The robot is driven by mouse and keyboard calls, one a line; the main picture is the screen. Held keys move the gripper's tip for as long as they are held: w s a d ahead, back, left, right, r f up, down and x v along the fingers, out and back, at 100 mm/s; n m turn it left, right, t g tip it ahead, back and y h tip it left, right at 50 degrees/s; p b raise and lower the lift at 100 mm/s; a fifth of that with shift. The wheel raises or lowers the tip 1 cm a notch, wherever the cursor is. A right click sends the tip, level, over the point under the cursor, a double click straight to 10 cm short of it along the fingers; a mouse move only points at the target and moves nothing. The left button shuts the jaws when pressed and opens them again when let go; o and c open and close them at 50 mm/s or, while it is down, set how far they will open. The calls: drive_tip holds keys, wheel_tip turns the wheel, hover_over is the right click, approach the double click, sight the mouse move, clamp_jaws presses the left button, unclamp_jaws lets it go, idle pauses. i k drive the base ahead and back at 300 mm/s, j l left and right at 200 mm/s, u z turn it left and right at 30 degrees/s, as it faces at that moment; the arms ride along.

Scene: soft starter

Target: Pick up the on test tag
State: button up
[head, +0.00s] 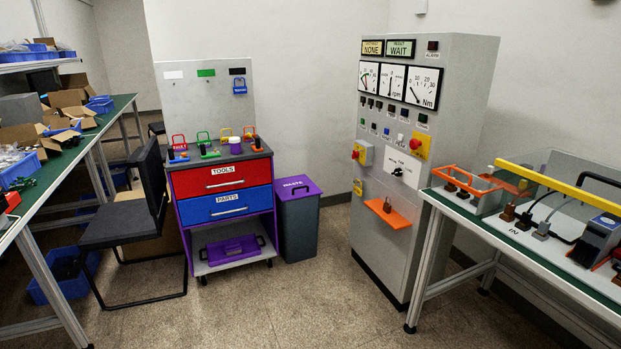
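No tag that I can read as the on test tag shows. On the grey backboard (190,120) behind the tool trolley, a small blue item (239,87) hangs below a black label (237,71). Its writing is too small to read. The spots under the white label (173,75) and the green label (206,72) look bare. Several coloured items stand on the trolley top, among them a red one (178,141) and a green one (203,137) with hoops. I cannot tell whether one is the tag. My gripper is not in view.
The trolley has a red TOOLS drawer (221,179) and a blue PARTS drawer (228,204), both shut. A black chair (125,222) stands in front left, a purple-lidded waste bin (297,222) to the right. A control cabinet (400,240) and workbenches flank the open floor (270,310).

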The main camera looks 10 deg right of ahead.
sight(358, 191)
drive_tip(key=i, duration=2.85)
drive_tip(key=i+j+z, duration=0.1)
drive_tip(key=i, duration=1.3)
